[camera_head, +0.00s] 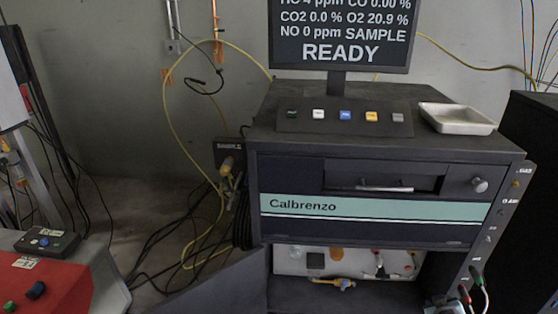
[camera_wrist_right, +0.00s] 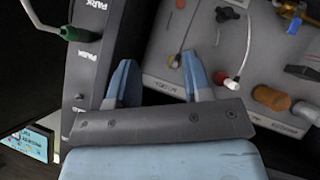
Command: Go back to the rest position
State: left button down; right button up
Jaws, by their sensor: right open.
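My right gripper (camera_wrist_right: 156,62) shows in the right wrist view with its two blue fingers spread apart and nothing between them. It is close to the analyser cabinet, in front of a side strip marked PARK (camera_wrist_right: 88,75) and a light grey panel (camera_wrist_right: 215,45). In the head view, a small grey shape at the bottom right edge may be part of my right arm, but I cannot tell. My left gripper is not in view.
The Calbrenzo cabinet (camera_head: 375,232) carries a monitor reading READY (camera_head: 340,52) and a white tray (camera_head: 457,118). A green plug (camera_wrist_right: 75,33) with a cable hangs at the side strip. Loose cables and a yellow hose (camera_head: 168,110) lie left of the cabinet. A red unit (camera_head: 60,285) stands at lower left.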

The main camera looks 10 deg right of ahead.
jog(key=s+a+r+n+y, duration=0.3)
jog(key=s+a+n+y, duration=0.55)
jog(key=s+a, duration=1.3)
jog(key=w+a+r+m+t+y, duration=0.1)
jog(key=w+a+r+m, duration=0.15)
jog(key=a+m, duration=0.75)
pick_arm(q)
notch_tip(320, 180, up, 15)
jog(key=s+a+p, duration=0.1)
jog(key=p, duration=1.8)
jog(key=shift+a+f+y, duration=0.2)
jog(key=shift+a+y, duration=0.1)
pick_arm(e)
notch_tip(320, 180, up, 14)
jog(key=a+n, duration=0.2)
jog(key=n, duration=0.2)
jog(key=shift+s+a+r+t, duration=0.2)
jog(key=shift+s+r+t, duration=0.05)
jog(key=shift+s+t, duration=0.1)
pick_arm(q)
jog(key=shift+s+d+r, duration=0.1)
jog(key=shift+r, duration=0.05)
